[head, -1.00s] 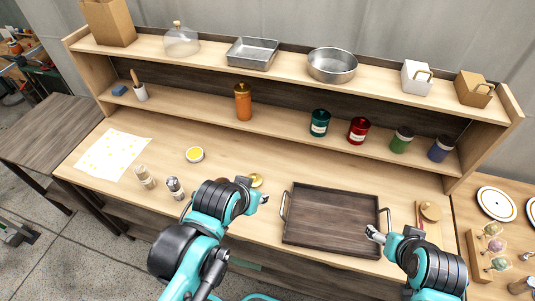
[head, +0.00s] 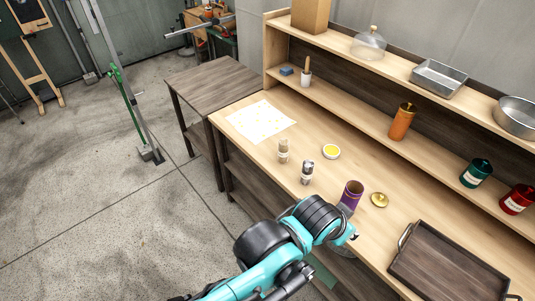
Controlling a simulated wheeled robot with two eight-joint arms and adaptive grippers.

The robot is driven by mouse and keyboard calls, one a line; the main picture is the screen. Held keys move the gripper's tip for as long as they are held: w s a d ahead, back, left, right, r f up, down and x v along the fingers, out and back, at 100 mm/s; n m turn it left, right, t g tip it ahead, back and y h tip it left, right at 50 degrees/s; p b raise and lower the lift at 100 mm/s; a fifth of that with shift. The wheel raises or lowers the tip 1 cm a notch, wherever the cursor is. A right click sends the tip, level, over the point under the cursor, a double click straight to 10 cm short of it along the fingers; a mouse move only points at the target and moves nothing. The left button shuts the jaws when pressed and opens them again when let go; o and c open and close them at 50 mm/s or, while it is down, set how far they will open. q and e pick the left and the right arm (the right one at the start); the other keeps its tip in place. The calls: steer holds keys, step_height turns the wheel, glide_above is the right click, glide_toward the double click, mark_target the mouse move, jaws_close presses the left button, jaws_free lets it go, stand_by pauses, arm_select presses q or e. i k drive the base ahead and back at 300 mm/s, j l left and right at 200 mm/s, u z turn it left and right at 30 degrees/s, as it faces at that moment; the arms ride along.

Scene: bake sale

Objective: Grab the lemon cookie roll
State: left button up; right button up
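I cannot pick out a lemon cookie roll for certain. A purple, open-topped cylinder (head: 352,190) stands upright on the counter, with its lower part close to my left arm in the picture. A round gold lid (head: 379,200) lies to its right. My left gripper (head: 352,238) is at the counter's front edge, below the cylinder in the picture. Its fingers are small and partly hidden, so I cannot tell whether it is open or shut. My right gripper is out of view.
A dark tray (head: 445,268) lies at the right. Two shakers (head: 307,172) and a small yellow-topped round dish (head: 331,151) stand left of the cylinder. A yellow-patterned sheet (head: 262,121) lies at the counter's left.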

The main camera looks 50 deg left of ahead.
mark_target(283, 149)
steer(key=u, duration=1.55)
steer(key=j+z, duration=0.15)
steer(key=z, duration=0.25)
steer(key=i+j+z, duration=0.1)
steer(key=z, duration=0.35)
steer(key=j+z, duration=0.2)
steer(key=z, duration=0.2)
steer(key=i+j+z, duration=0.1)
steer(key=j+z, duration=0.25)
steer(key=j, duration=0.6)
steer(key=j+z, duration=0.4)
steer(key=j, duration=0.55)
steer(key=k+j, duration=0.1)
steer(key=j, duration=0.4)
